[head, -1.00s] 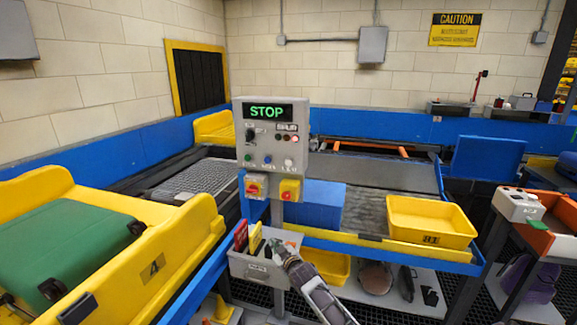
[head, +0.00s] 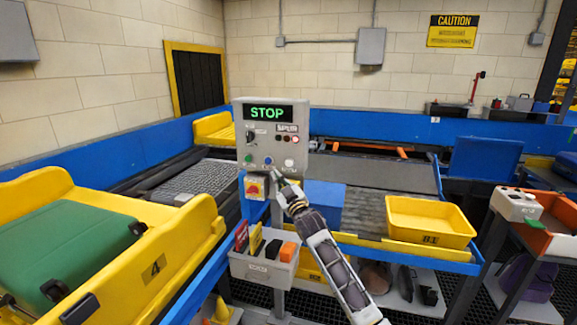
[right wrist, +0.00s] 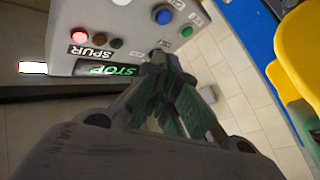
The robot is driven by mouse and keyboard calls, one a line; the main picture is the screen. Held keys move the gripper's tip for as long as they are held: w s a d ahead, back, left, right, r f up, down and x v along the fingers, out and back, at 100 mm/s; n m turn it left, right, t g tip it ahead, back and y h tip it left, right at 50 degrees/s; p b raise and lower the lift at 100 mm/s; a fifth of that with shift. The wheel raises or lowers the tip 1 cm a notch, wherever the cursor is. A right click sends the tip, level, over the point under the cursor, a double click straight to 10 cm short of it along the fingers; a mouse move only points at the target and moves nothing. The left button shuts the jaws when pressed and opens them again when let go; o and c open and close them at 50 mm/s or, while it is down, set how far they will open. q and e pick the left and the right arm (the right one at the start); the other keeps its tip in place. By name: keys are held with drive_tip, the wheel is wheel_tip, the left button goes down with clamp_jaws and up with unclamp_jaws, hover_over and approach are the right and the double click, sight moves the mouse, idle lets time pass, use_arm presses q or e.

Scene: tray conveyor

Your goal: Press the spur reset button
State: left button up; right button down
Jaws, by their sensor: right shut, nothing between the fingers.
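A grey control box (head: 262,109) on a post shows green STOP lettering, with a SPUR label (head: 287,127) beneath the display. Its lower row has a green button (head: 248,158), a blue button (head: 268,161) and a white button (head: 288,163); their labels are too small to read. The right wrist view shows the box upside down, with the blue button (right wrist: 163,14), green button (right wrist: 187,31) and a lit red lamp (right wrist: 79,36). My right gripper (head: 282,181) is shut and empty, its tips just below the lower row; contact cannot be told. My left gripper is not in view.
A red switch on a yellow plate (head: 255,187) sits below the box; my right arm hides its neighbour. A grey bin (head: 262,269) with cards hangs on the post. A yellow tray (head: 430,218) stands right, and a green suitcase (head: 70,252) lies left.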

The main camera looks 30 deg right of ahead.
sight(289, 163)
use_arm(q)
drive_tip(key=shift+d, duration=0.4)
use_arm(e)
drive_tip(key=shift+s+r, duration=0.1)
drive_tip(key=shift+r, duration=0.65)
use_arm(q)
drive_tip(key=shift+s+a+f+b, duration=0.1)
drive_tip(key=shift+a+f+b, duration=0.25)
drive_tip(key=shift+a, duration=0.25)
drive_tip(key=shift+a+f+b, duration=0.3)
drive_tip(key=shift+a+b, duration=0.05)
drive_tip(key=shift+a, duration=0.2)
use_arm(e)
drive_tip(key=w+d, duration=0.5)
drive_tip(key=d, duration=0.1)
drive_tip(key=shift+w+d, duration=0.35)
drive_tip(key=shift+d, duration=0.05)
